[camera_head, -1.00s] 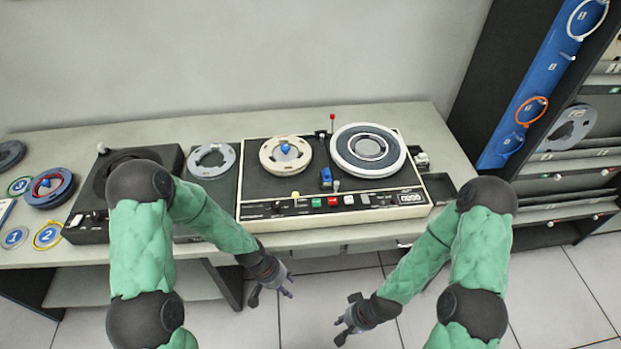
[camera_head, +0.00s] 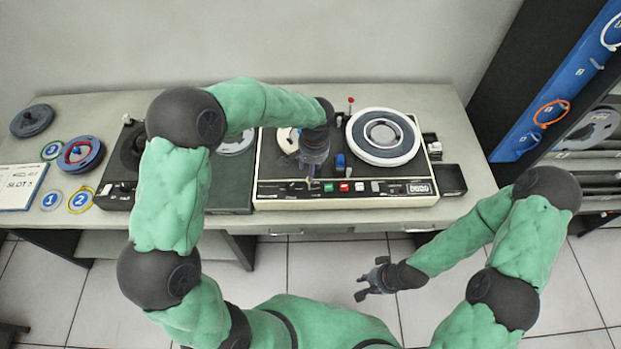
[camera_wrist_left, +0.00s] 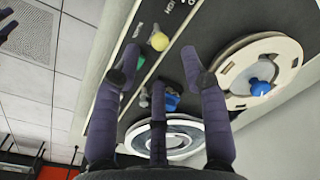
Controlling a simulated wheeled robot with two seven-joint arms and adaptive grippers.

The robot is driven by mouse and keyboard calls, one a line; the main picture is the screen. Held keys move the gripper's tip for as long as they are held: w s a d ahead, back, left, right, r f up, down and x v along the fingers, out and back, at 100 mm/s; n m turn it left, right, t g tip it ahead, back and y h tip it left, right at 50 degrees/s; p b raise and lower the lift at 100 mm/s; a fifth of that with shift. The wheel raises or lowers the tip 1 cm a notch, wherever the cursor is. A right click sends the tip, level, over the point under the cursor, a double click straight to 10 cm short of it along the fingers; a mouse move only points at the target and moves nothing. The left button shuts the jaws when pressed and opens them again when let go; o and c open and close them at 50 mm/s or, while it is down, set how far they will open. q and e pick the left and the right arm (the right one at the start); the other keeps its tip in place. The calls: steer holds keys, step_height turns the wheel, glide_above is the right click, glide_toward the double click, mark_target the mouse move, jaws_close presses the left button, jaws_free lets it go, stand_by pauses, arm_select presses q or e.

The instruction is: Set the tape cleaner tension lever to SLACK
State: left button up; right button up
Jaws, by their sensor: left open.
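The tape deck (camera_head: 272,188) lies on the table with two reels, the right one a large white reel (camera_head: 384,160). I cannot tell which of these is the tension lever. My left gripper (camera_head: 311,172) is open over the deck's left half and partly hides the left reel (camera_head: 287,138); its fingers (camera_wrist_left: 160,53) spread either side of the yellow knob, apart from it. My right gripper (camera_head: 364,282) is open and empty before the table.
A dark unit (camera_head: 119,193) with a white knob stands left of the deck. A small black tray (camera_head: 449,180) is right of the deck. A shelf stands at the right.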

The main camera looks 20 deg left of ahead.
mark_target(309, 185)
arm_select(q)
steer(key=f, duration=0.7)
steer(key=shift+a+b, duration=0.25)
steer(key=shift+b, duration=0.1)
jaws_close()
